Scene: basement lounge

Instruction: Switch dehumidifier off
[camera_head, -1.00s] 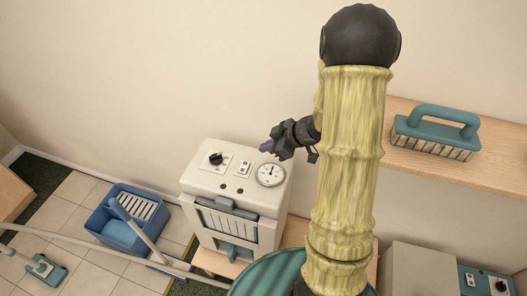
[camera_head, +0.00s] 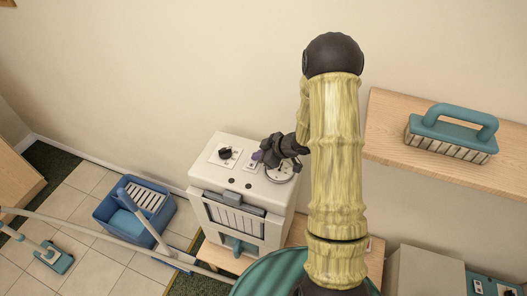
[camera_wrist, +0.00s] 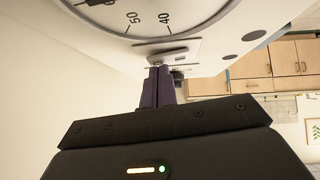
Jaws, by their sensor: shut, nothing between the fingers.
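The white dehumidifier (camera_head: 238,188) stands on a wooden surface against the wall, with a black knob (camera_head: 225,153), a switch plate (camera_head: 250,167) and a round gauge (camera_head: 279,174) on its top. My gripper (camera_head: 257,156) is over the top panel beside the switch plate and partly hides the plate and gauge. In the wrist view my gripper (camera_wrist: 158,72) is shut and empty, its dark purple fingertips at the switch plate (camera_wrist: 165,53) just past the gauge (camera_wrist: 150,15). I cannot tell whether they touch the switch, nor its position.
A blue mop bucket (camera_head: 133,212) with a pole leaning across stands on the tiles at left. A wooden shelf (camera_head: 395,130) holds a teal-handled brush (camera_head: 452,132) at right. A grey box with teal panel (camera_head: 431,272) is at lower right.

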